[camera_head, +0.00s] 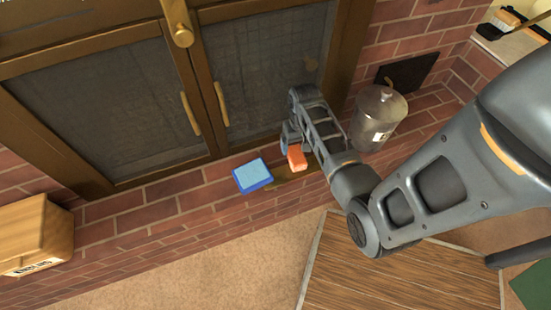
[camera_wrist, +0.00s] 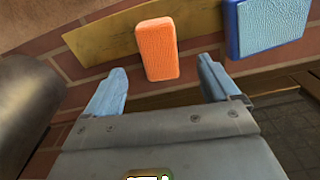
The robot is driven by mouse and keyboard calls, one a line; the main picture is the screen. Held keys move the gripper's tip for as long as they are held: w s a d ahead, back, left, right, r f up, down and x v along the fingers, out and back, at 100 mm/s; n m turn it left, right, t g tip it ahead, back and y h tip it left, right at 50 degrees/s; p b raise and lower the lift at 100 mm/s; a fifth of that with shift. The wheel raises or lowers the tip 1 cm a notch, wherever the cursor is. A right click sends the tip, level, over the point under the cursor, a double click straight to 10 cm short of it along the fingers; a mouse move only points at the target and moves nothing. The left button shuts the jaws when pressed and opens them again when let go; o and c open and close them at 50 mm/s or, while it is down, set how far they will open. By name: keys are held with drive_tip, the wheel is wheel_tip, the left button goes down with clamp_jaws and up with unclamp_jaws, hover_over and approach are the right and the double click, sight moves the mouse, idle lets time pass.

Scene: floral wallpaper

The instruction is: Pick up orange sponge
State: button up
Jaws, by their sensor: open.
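The orange sponge (camera_wrist: 158,50) lies on the brick ledge, partly over a flat yellowish strip (camera_wrist: 100,45). In the wrist view it is just beyond my fingertips and roughly between them, with a gap to each finger. In the head view the sponge (camera_head: 297,157) is right beside my gripper (camera_head: 291,140), which partly hides its surroundings. My gripper, with blue-grey fingers, also shows in the wrist view (camera_wrist: 166,85); it is open and empty. I cannot tell the height of the fingers above the ledge.
A blue box-like item (camera_head: 252,175) with a light blue top lies left of the sponge. A lidded metal canister (camera_head: 378,118) stands to the right. Wooden doors with dark panels (camera_head: 100,95) rise behind the ledge. A wooden box (camera_head: 36,232) sits at far left. A wooden tabletop (camera_head: 400,275) is below.

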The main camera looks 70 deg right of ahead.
sight(297, 154)
drive_tip(key=shift+w+f, duration=0.15)
drive_tip(key=shift+f, duration=0.4)
drive_tip(key=f, duration=0.2)
drive_tip(key=f+b, duration=0.1)
drive_tip(key=f, duration=0.1)
drive_tip(key=f+b, duration=0.1)
drive_tip(key=f, duration=0.1)
drive_tip(key=shift+d+f, duration=0.3)
drive_tip(key=shift+d, duration=0.05)
drive_tip(key=c, duration=1.1)
